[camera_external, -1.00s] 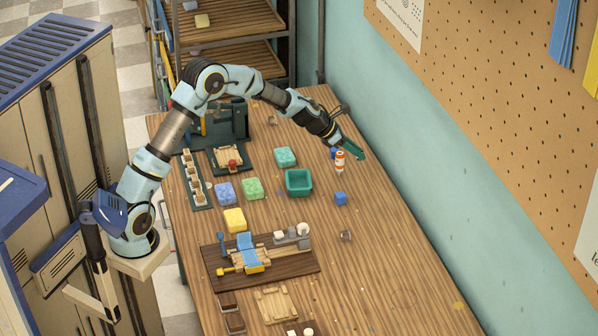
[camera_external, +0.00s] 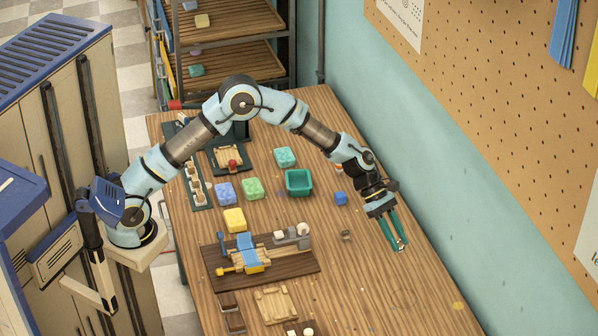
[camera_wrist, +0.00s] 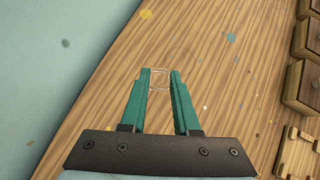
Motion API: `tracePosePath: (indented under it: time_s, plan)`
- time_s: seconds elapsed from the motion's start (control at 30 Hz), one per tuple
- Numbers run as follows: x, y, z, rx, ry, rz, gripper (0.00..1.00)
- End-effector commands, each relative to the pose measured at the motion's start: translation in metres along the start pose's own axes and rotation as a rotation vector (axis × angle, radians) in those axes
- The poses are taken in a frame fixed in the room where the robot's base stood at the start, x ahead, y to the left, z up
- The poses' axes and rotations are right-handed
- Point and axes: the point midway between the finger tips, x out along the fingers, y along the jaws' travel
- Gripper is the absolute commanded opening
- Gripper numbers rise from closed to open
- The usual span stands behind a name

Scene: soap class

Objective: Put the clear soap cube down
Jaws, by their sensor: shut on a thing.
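My gripper (camera_external: 400,247) is over the right side of the wooden table, with its green fingers pointing down. In the wrist view my gripper (camera_wrist: 160,74) is shut on the clear soap cube (camera_wrist: 160,79), a small see-through block between the fingertips. The cube is too faint to make out well in the external view. I cannot tell whether it touches the table. A faint round mark (camera_wrist: 182,57) shows on the wood just beyond the fingertips.
The table (camera_external: 365,290) around my gripper is mostly clear, with small paint spots. A dark board with wooden parts (camera_external: 218,266) is further left. The wall is close on the right.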

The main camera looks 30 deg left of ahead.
Motion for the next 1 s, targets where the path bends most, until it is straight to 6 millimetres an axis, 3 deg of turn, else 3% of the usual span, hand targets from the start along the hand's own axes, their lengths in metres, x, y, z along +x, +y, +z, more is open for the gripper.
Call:
tracePosePath:
  time_s: [0.3, 0.7, 1.0]
  plan:
    - [0.037, -0.003, -0.035, 0.001, 0.001, -0.007, 0.00]
    - [0.067, -0.003, -0.065, 0.002, 0.001, -0.007, 0.00]
    - [0.071, -0.002, -0.069, 0.004, 0.001, -0.005, 0.00]
